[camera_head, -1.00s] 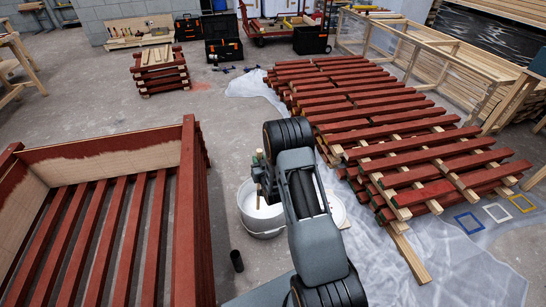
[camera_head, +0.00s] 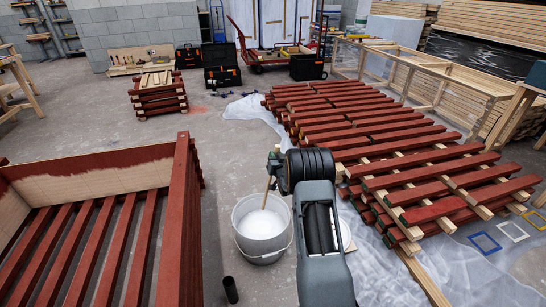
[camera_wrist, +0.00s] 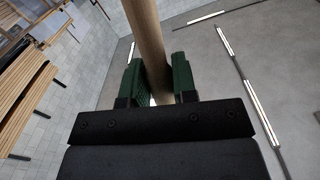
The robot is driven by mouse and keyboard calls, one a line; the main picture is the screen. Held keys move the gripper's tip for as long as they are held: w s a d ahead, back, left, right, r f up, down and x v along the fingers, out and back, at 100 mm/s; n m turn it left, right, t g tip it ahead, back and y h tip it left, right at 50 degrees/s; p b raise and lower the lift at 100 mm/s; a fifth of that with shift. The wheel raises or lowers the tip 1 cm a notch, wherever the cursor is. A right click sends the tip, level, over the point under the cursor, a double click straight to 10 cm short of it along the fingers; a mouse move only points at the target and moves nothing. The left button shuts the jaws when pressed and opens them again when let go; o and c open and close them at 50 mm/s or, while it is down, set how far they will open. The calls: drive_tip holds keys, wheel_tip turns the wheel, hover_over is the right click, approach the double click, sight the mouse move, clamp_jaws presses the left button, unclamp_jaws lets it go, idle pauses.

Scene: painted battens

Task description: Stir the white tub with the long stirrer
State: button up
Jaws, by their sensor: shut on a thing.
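The white tub (camera_head: 249,244) stands on the floor in the middle of the head view, full of white paint (camera_head: 262,224). My gripper (camera_head: 273,155) is above and slightly right of the tub. It is shut on the long stirrer (camera_head: 268,190), a pale wooden stick that slants down, its lower end over or in the paint. Whether the tip is under the surface I cannot tell clearly. In the wrist view, the green jaws of my gripper (camera_wrist: 157,82) close on both sides of the round stirrer (camera_wrist: 146,35).
A red-painted slatted crate (camera_head: 185,215) stands close left of the tub. Stacked red battens (camera_head: 400,170) lie to the right on plastic sheeting (camera_head: 390,265). A dark cylinder (camera_head: 230,290) stands on the floor in front. Clear floor (camera_head: 225,140) lies behind the tub.

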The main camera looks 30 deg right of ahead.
wheel_tip(320, 180, down, 19)
drive_tip(key=a+b, duration=0.1)
drive_tip(key=b, duration=1.4)
drive_tip(key=shift+w+a+f+b, duration=0.15)
drive_tip(key=shift+a+b, duration=0.1)
drive_tip(key=shift+b, duration=0.15)
drive_tip(key=shift+d, duration=0.2)
idle(0.4)
